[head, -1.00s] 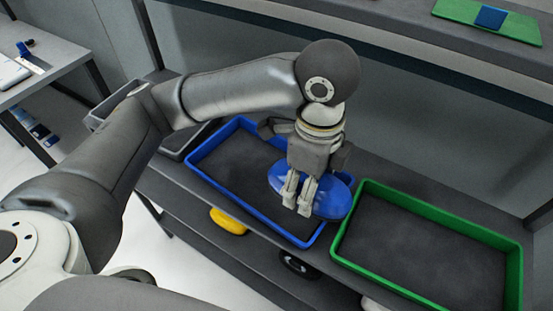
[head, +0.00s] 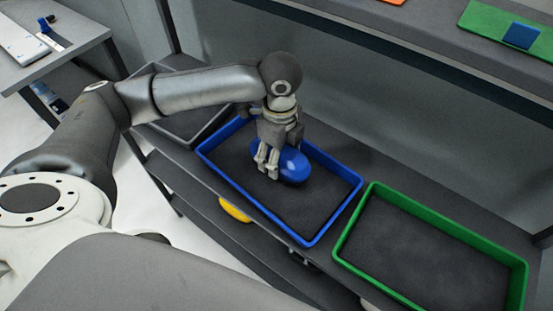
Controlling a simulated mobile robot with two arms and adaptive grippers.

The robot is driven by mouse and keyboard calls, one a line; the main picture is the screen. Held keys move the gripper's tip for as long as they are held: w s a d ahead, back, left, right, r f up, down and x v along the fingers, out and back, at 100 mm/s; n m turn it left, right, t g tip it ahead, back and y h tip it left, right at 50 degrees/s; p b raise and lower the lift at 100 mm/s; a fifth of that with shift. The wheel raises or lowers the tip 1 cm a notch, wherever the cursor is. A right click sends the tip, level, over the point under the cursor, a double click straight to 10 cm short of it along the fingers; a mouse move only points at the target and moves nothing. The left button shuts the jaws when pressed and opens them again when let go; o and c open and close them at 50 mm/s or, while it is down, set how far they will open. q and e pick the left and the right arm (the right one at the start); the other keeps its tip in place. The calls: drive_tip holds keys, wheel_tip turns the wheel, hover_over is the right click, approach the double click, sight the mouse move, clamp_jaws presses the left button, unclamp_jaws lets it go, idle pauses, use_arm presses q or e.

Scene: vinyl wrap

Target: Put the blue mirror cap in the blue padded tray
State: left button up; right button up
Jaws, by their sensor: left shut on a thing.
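The blue mirror cap (head: 295,167) is a glossy rounded shell. My left gripper (head: 267,171) is shut on it, with the fingers at the cap's left side. The cap is over the dark padded floor of the blue padded tray (head: 334,224), inside its rim as seen from above. I cannot tell whether the cap touches the padding. The gripper hides part of the cap. My right gripper is not in view.
A green tray (head: 436,222) stands to the right on the same shelf, empty. A grey tray (head: 193,126) is on the left. A yellow object (head: 234,209) lies on the lower shelf.

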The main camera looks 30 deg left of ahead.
use_arm(q)
drive_tip(key=shift+a+f, duration=0.25)
drive_tip(key=f, duration=0.1)
drive_tip(key=f+p, duration=0.1)
drive_tip(key=f, duration=0.1)
drive_tip(key=shift+w+a+f, duration=0.1)
drive_tip(key=shift+a, duration=0.15)
drive_tip(key=shift+f, duration=0.25)
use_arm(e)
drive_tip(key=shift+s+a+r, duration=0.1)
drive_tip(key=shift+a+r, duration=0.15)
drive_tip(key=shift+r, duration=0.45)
use_arm(q)
drive_tip(key=shift+f, duration=0.15)
drive_tip(key=o, duration=1.1)
wheel_tip(320, 180, up, 12)
drive_tip(key=shift+r+b, duration=0.2)
drive_tip(key=shift+b, duration=0.65)
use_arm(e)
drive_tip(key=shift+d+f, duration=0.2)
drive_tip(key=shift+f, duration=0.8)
